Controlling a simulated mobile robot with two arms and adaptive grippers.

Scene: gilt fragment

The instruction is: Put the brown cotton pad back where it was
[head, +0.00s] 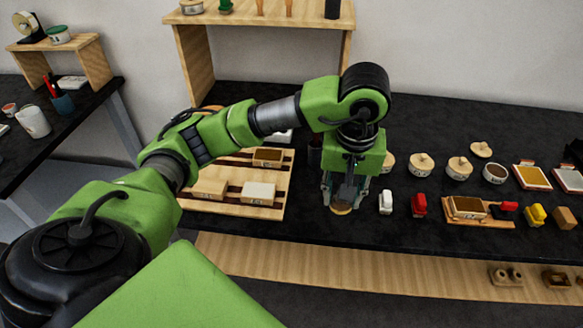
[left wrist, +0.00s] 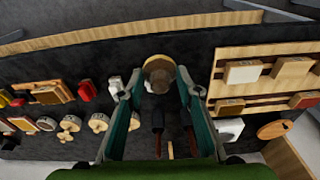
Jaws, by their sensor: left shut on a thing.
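My left gripper (head: 342,202) points down over the dark worktop, just right of the slatted wooden rack. It is shut on a small round tan-and-brown thing, which looks like the brown cotton pad (head: 341,209). In the left wrist view the pad (left wrist: 158,66) shows between the fingertips, its near part darker than its pale rim. The pad is low, close to the worktop; I cannot tell whether it touches it. My right gripper is in neither view.
The slatted rack (head: 273,211) holds several brushes or blocks. To the right stand a white item (head: 385,202), a red one (head: 418,204) and a wooden tray (head: 480,219). Behind them are lidded jars (head: 421,164). A wooden shelf (head: 261,20) stands at the back. The worktop's front edge is close.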

